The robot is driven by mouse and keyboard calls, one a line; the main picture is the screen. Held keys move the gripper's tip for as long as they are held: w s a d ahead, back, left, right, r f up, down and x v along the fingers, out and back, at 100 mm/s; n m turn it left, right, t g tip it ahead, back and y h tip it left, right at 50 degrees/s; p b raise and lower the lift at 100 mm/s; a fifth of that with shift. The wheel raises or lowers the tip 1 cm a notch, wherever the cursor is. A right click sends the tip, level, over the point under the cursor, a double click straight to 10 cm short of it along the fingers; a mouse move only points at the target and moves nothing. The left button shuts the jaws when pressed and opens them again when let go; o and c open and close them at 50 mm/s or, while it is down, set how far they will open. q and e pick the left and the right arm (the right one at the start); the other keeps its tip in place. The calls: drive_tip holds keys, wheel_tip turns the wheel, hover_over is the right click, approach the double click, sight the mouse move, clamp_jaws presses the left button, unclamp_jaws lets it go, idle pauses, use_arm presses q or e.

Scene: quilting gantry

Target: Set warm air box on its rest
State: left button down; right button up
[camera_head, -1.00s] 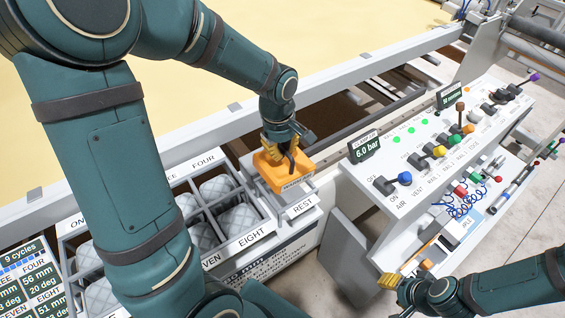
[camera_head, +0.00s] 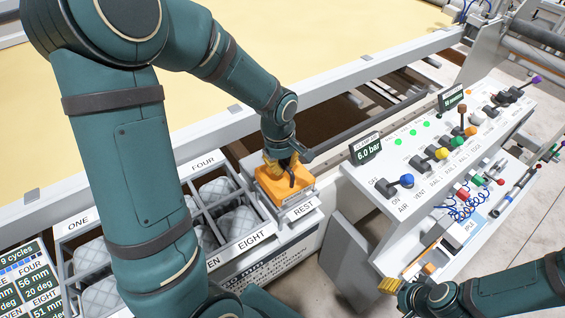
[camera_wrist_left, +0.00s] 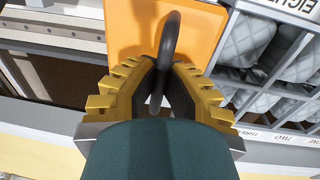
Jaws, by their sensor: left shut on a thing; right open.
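The warm air box is an orange box (camera_head: 283,187) with a dark looped handle (camera_wrist_left: 169,48) on top. In the head view it sits low at the pale platform labelled REST (camera_head: 304,209), beside the compartment rack. I cannot tell whether its underside touches the rest. My left gripper (camera_head: 282,163) is above the box, shut on its handle; the wrist view shows the yellow fingers (camera_wrist_left: 160,95) on both sides of it. My right gripper (camera_head: 392,286) is open and empty by the lower right console; its fingers are small in the view.
A rack (camera_head: 246,241) of grey quilted rolls in labelled compartments stands left of the rest. A sloping control console (camera_head: 413,176) with knobs, levers and a 6.0 bar display (camera_head: 367,147) stands to the right. A long pale gantry rail (camera_head: 330,82) runs behind.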

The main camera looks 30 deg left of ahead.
sight(280, 176)
use_arm(q)
drive_tip(key=shift+f, duration=0.25)
drive_tip(key=c, duration=1.1)
unclamp_jaws()
drive_tip(key=shift+c, duration=0.2)
drive_tip(key=shift+r, duration=0.1)
drive_tip(key=shift+r, duration=0.2)
wheel_tip(280, 176, up, 13)
drive_tip(key=s+p, duration=0.1)
drive_tip(key=p, duration=0.1)
drive_tip(key=shift+a+f, duration=0.15)
drive_tip(key=shift+f, duration=0.05)
